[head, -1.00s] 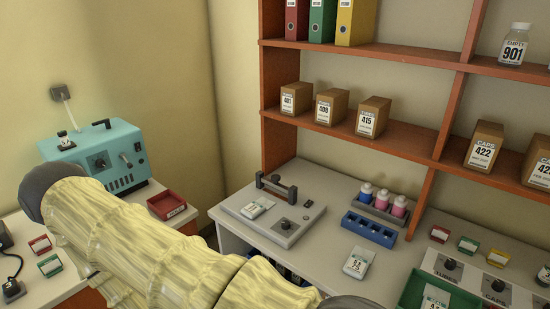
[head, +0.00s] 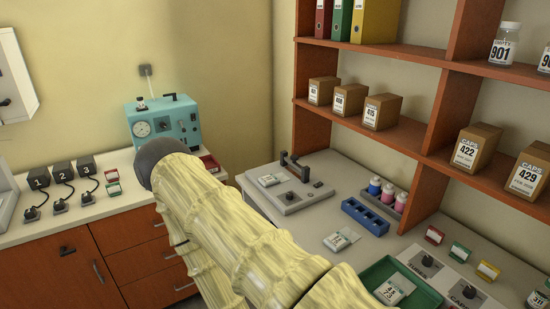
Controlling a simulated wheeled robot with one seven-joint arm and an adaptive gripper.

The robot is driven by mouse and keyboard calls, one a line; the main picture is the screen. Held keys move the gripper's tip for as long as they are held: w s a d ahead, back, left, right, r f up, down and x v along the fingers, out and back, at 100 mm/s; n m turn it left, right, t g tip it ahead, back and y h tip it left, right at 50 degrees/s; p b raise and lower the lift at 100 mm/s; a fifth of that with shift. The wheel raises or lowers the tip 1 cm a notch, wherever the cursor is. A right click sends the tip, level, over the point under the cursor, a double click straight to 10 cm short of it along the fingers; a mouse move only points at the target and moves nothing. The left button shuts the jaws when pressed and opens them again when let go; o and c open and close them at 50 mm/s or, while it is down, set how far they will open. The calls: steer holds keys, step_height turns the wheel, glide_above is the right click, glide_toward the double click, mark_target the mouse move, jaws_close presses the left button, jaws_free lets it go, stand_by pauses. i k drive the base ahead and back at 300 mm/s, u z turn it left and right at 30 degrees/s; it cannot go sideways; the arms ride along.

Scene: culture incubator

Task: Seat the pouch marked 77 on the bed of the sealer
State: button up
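The sealer (head: 307,196) is a flat grey device with a black handle on the counter, right of the teal machine. A small white pouch (head: 268,180) lies on its left part; its mark is too small to read. A second white pouch (head: 341,239) lies on the bare counter in front of the blue rack. A third pouch (head: 394,289) lies in the green tray (head: 431,300); its print is not clearly legible. I cannot tell which pouch is marked 77. My gripper is out of view; only my yellow-sleeved arm crosses the lower middle.
The blue rack (head: 365,216) and several capped bottles (head: 388,194) stand right of the sealer. The teal machine (head: 164,122) is at the back left. Shelves with boxes (head: 381,111) rise behind the counter. Labelled grey units (head: 427,266) are at the lower right.

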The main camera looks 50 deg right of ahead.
mark_target(270, 180)
steer(key=z, duration=1.2)
